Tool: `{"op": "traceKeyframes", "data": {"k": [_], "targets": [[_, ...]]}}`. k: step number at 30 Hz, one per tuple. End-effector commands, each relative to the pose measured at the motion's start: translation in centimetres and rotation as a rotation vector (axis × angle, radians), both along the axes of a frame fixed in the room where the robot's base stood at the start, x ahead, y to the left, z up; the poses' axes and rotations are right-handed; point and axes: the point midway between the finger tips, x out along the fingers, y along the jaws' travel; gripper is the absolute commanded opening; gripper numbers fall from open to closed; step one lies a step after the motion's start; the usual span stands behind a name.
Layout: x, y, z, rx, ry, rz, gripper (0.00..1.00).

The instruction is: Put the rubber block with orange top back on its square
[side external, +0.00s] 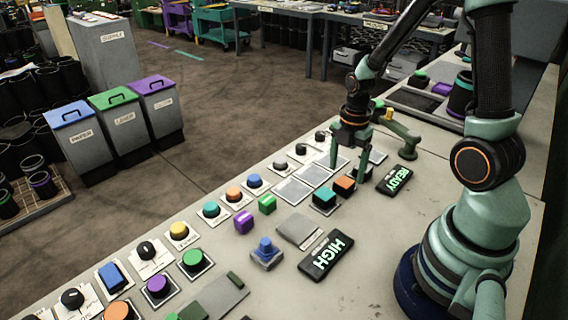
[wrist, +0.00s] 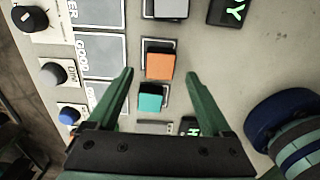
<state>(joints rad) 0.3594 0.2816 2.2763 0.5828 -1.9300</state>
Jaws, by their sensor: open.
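The rubber block with orange top (side external: 344,184) stands upright on the bench; it also shows in the wrist view (wrist: 160,67). A pale-outlined square (wrist: 143,52) shows around its base, partly hidden by the block, and I cannot tell how well it is seated. My gripper (side external: 348,167) is open and empty above the bench near this block. In the wrist view the fingertips (wrist: 160,72) appear on either side of the orange top, with gaps on both sides. A teal-topped block (side external: 324,196) stands close beside it on another outlined square, nearer the palm in the wrist view (wrist: 151,98).
A READY sign (side external: 395,180) and a HIGH sign (side external: 326,254) lie on the right side of the row. A green handle-like part (side external: 405,138) stands behind. Bare bench lies toward the front right.

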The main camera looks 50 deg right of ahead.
Motion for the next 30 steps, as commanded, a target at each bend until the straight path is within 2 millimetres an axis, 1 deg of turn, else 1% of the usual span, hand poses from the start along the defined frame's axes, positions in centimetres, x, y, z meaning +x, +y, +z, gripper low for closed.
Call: {"op": "traceKeyframes", "data": {"k": [1,9,12,16,19,23,30], "targets": [[0.1,0.0,1.0,-0.003,-0.007,0.000,0.84],[0.1,0.0,5.4,-0.002,-0.005,0.000,0.84],[0.1,0.0,6.6,-0.002,-0.004,0.000,0.84],[0.0,0.0,7.4,-0.001,-0.003,-0.002,0.84],[0.1,0.3,8.1,-0.005,-0.015,-0.041,0.84],[0.4,1.6,9.9,-0.015,-0.070,-0.199,0.84],[0.5,5.3,14.2,0.033,-0.228,-0.672,0.84]]}}
